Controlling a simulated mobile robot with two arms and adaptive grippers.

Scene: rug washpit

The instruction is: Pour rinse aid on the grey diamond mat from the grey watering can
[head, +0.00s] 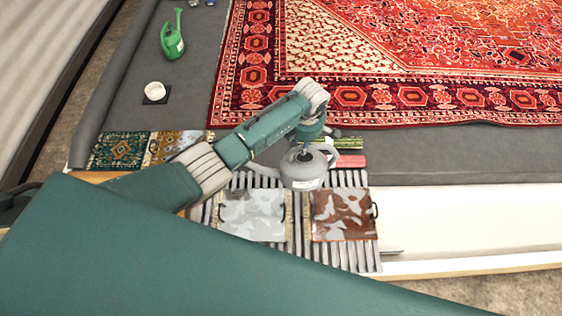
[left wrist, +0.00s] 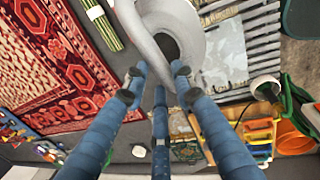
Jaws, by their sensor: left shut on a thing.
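The grey watering can (head: 308,172) is in my left gripper (head: 306,148), over the far part of the slatted rack. Its body looks roughly upright in the head view, with a pale label facing me. In the left wrist view the can (left wrist: 172,22) fills the top middle beyond the fingers of my left gripper (left wrist: 158,74). A pale grey mat (head: 252,216) with whitish blotches lies on the rack, nearer than the can; I cannot make out a diamond pattern. It also shows in the left wrist view (left wrist: 224,52). No liquid stream is visible. My right gripper is not in view.
A brown-red blotched mat (head: 343,214) lies right of the grey one on the slatted rack (head: 300,250). A red block (head: 351,161) and a green bundle (head: 350,143) lie behind. A green watering can (head: 172,42) and white bowl (head: 155,90) stand far left.

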